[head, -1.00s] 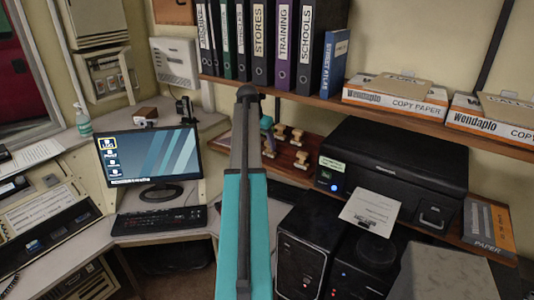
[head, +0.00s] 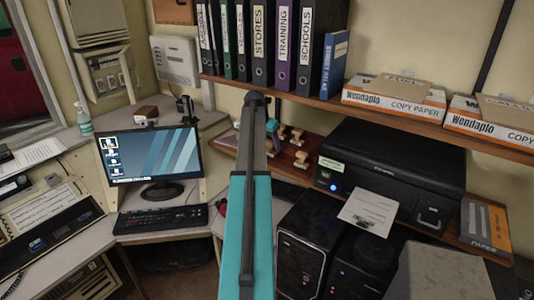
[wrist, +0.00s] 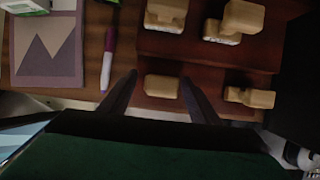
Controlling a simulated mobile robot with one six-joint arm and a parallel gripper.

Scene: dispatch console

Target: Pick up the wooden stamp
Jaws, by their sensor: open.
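Several wooden stamps stand on a reddish-brown wooden stand (wrist: 205,52). In the wrist view, one stamp (wrist: 161,86) lies between the two dark fingers of my gripper (wrist: 159,78), which is open and apart from it at the sides. Another stamp (wrist: 250,97) is to the right of the fingers. Two more are further up, one at the top middle (wrist: 165,14) and one at the top right (wrist: 236,20). In the head view, stamps show just right of my arm, one of them near the printer (head: 301,160). My gripper is hidden behind my arm there.
A purple-capped marker (wrist: 108,58) and a purple-grey box or card (wrist: 46,48) lie left of the stand. A black printer (head: 392,170) stands close on the right. A shelf (head: 330,105) with binders runs above. A monitor (head: 152,158) is at left.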

